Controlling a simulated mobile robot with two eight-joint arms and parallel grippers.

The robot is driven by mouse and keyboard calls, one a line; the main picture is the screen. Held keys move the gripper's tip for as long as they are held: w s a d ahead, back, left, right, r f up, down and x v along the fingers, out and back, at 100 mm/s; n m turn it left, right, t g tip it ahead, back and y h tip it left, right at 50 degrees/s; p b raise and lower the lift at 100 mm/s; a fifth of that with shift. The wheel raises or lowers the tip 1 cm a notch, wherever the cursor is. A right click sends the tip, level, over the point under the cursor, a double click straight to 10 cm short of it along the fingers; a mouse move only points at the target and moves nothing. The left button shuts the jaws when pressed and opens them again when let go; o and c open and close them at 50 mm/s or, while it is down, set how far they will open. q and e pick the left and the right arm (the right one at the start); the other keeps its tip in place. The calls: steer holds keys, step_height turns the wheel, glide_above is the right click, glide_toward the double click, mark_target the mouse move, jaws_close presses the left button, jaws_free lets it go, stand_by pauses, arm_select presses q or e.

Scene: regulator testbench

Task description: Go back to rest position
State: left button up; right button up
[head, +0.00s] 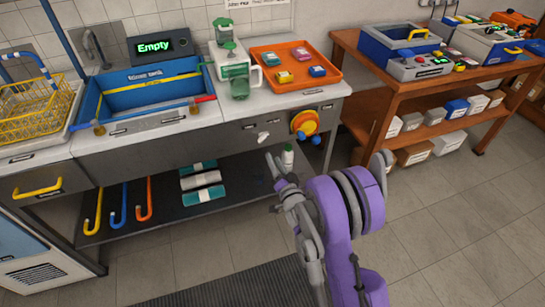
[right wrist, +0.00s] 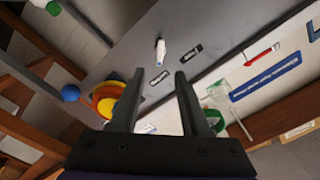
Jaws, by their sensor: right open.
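My right gripper (head: 275,163) is in front of the sink bench, in the free space before the dark lower shelf, with my purple arm coming up from the bottom right. In the right wrist view, the two dark fingers of this gripper (right wrist: 159,73) are spread apart with nothing held between them. The bench's grey front panel, with a small white lever (right wrist: 161,52), shows beyond the fingertips. The lever also shows in the head view (head: 263,137). My left gripper is in neither view.
An orange and yellow knob (head: 305,122) sticks out of the bench front near my right gripper. A wooden table (head: 400,85) stands at the right. The tiled floor (head: 435,220) at right is clear.

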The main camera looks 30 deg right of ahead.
steer(key=shift+r, duration=0.1)
stand_by(0.4)
steer(key=s+a+n+g+y, duration=0.2)
steer(key=s+a+n+g, duration=0.55)
steer(key=s, duration=0.75)
steer(key=s+a+n+g+y, duration=0.2)
steer(key=s+a+n+g, duration=0.25)
steer(key=s+a, duration=0.85)
arm_select(q)
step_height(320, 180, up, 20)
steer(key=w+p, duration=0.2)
steer(key=p, duration=1.5)
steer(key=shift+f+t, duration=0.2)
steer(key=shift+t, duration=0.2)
arm_select(e)
step_height(320, 180, up, 20)
steer(key=d, duration=0.2)
steer(key=shift+r, duration=0.2)
steer(key=shift+d, duration=0.1)
